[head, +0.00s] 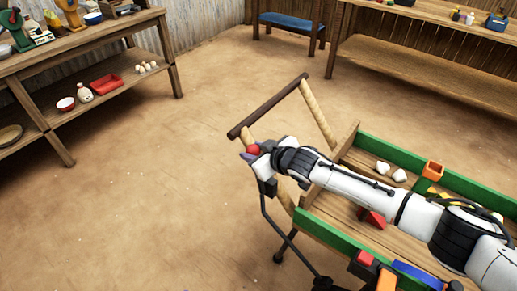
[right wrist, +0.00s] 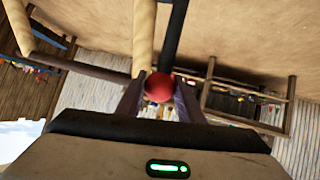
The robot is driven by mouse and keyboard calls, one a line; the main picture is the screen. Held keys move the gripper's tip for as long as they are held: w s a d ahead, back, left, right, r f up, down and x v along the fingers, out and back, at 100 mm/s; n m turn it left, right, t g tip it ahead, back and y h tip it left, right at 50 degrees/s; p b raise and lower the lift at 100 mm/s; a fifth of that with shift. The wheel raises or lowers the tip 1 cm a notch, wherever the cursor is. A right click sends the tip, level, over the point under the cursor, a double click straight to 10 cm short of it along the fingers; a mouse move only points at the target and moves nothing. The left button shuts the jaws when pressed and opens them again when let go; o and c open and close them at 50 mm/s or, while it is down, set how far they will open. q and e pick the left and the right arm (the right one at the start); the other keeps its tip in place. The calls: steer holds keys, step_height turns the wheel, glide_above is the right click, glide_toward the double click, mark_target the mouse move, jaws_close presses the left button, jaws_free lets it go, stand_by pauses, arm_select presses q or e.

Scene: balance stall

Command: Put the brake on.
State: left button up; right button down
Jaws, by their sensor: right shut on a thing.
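The brake lever is a thin black rod (head: 265,208) with a red ball knob (head: 253,149) on top, at the handle end of the wooden cart (head: 325,234). My right gripper (head: 250,155) is shut on the knob. In the right wrist view the red knob (right wrist: 158,87) sits between the two fingers, and the dark rod (right wrist: 174,40) runs away from it. The cart has green sides and a dark push bar (head: 266,107) on pale posts. My left gripper is not in view.
The cart holds white lumps (head: 391,171), an orange box (head: 432,169) and several coloured blocks. Shelves with goods (head: 84,45) stand at left, a blue-topped bench (head: 292,21) at the back and another shelf (head: 420,62) at right. The floor left of the cart is clear.

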steer(key=shift+w+a, duration=0.1)
stand_by(0.3)
steer(key=c, duration=1.2)
jaws_free()
steer(key=p+v, duration=0.1)
steer(key=v, duration=0.9)
steer(key=shift+r, duration=0.15)
